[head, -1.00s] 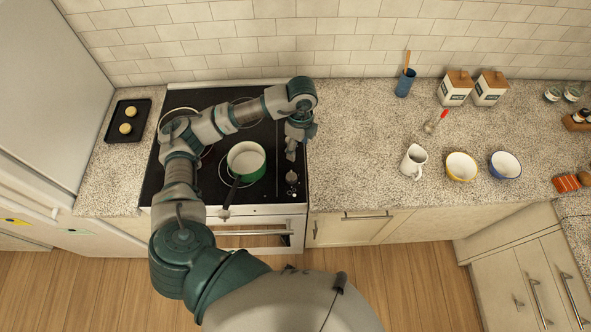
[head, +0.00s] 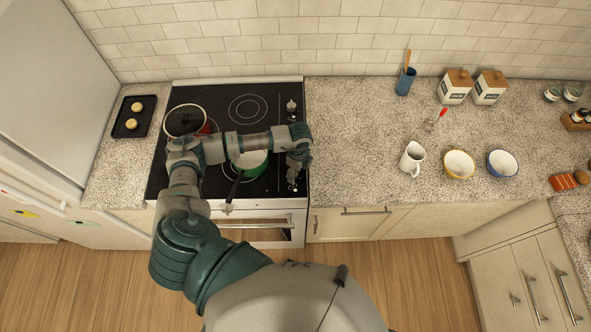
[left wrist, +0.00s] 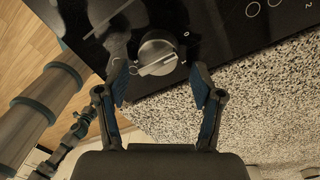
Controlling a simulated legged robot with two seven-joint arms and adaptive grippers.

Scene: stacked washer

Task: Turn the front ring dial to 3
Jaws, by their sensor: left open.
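A round silver dial (left wrist: 157,56) with a raised grip bar stands on the black cooktop in the left wrist view. A "0" mark is printed beside it. It lies just beyond and between the fingertips of my left gripper (left wrist: 160,84), which is open and shows no contact with it. In the head view my left gripper (head: 296,164) is over the right side of the stove (head: 262,222), near the front dials. A front dial (head: 292,186) shows there, partly covered by the gripper. I cannot read its setting.
Two more dials (head: 291,106) are at the back right.

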